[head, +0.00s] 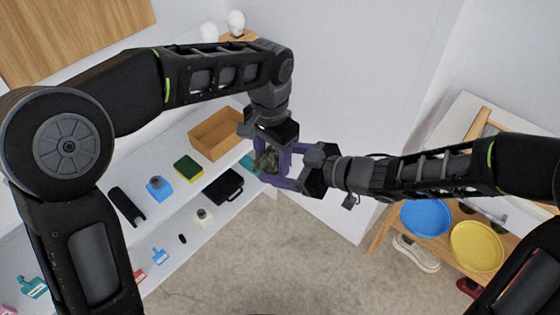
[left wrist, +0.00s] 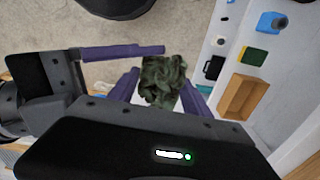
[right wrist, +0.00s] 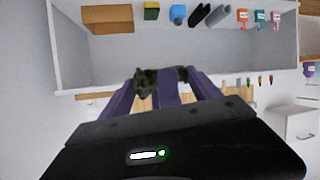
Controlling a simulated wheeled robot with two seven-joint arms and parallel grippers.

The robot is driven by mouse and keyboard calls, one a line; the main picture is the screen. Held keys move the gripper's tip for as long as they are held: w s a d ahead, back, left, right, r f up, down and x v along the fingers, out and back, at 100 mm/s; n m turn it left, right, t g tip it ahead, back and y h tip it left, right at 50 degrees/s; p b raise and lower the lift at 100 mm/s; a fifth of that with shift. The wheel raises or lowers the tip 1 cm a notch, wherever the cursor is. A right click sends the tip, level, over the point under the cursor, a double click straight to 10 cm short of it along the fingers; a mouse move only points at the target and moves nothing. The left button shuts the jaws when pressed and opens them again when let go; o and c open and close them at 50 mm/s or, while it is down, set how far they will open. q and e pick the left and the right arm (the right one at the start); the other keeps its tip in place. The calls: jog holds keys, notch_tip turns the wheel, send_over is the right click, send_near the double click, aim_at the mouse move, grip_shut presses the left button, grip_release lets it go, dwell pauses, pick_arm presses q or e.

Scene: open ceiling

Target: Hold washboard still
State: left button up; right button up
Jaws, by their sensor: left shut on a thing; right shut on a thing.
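A bunched dark green, camouflage-patterned cloth (head: 266,163) is between my two grippers in the head view. It also shows in the left wrist view (left wrist: 162,80) and, partly hidden by purple fingers, in the right wrist view (right wrist: 145,84). My left gripper (head: 268,157) reaches down to the cloth and is shut on it. My right gripper (head: 272,165) comes in from the right and is shut on the same cloth. The purple fingers of both cross close together around it. I cannot make out a washboard with certainty in any view.
A white shelf at left holds an open brown box (head: 217,133), a green-yellow sponge (head: 187,168), a blue dispenser (head: 159,188) and a black case (head: 222,187). A wooden rack at right holds a blue basin (head: 426,217) and a yellow basin (head: 477,246). Bare floor lies between.

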aim_at(272, 157)
jog(key=shift+c, duration=0.8)
pick_arm(q)
jog(key=o, duration=1.2)
pick_arm(e)
jog(key=shift+c, duration=0.5)
pick_arm(q)
jog(key=shift+o, duration=0.2)
jog(key=shift+r, duration=0.1)
notch_tip(272, 157, up, 7)
jog(key=shift+r, duration=0.15)
